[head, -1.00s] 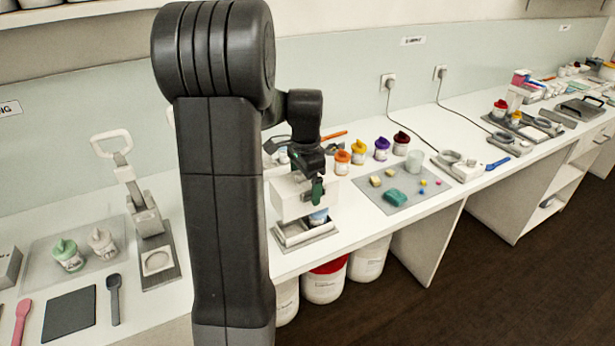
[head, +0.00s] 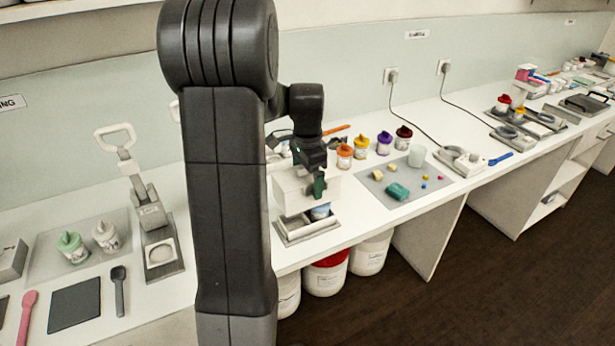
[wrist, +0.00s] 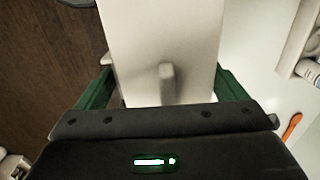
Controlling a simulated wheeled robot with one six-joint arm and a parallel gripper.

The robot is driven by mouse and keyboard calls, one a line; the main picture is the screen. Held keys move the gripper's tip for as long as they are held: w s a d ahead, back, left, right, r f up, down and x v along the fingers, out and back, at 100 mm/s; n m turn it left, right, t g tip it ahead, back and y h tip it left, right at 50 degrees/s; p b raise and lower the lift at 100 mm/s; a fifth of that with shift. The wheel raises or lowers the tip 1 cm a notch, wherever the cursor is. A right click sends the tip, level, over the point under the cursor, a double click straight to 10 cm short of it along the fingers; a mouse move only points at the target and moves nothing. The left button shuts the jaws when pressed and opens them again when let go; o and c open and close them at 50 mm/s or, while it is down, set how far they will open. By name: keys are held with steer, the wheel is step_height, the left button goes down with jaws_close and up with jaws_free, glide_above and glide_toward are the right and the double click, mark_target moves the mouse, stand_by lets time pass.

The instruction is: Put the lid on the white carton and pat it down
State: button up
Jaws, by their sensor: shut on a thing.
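A pale white box-like block (head: 290,190) sits above a grey base tray (head: 288,236) in the head view. A small white-and-blue container (head: 320,211) shows in the gap under the block. My gripper (head: 319,186) points down over the right part of the block, one green finger in front of it. I cannot tell which part is the lid or the carton.
A lever press (head: 152,215) and two tubs (head: 72,246) are at left. White buckets (head: 370,255) stand under the counter.

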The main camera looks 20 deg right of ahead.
steer(key=shift+f, duration=0.35)
stand_by(0.3)
steer(key=shift+f+b, duration=0.85)
steer(key=shift+f, duration=0.3)
steer(key=shift+f, duration=0.3)
steer(key=shift+f+b, duration=0.95)
steer(key=shift+f, duration=0.2)
steer(key=shift+f, duration=0.45)
stand_by(0.5)
steer(key=shift+f+b, duration=0.2)
steer(key=shift+b, duration=0.1)
steer(key=shift+f, duration=0.35)
stand_by(0.3)
steer(key=o, duration=0.8)
steer(key=shift+c, duration=0.2)
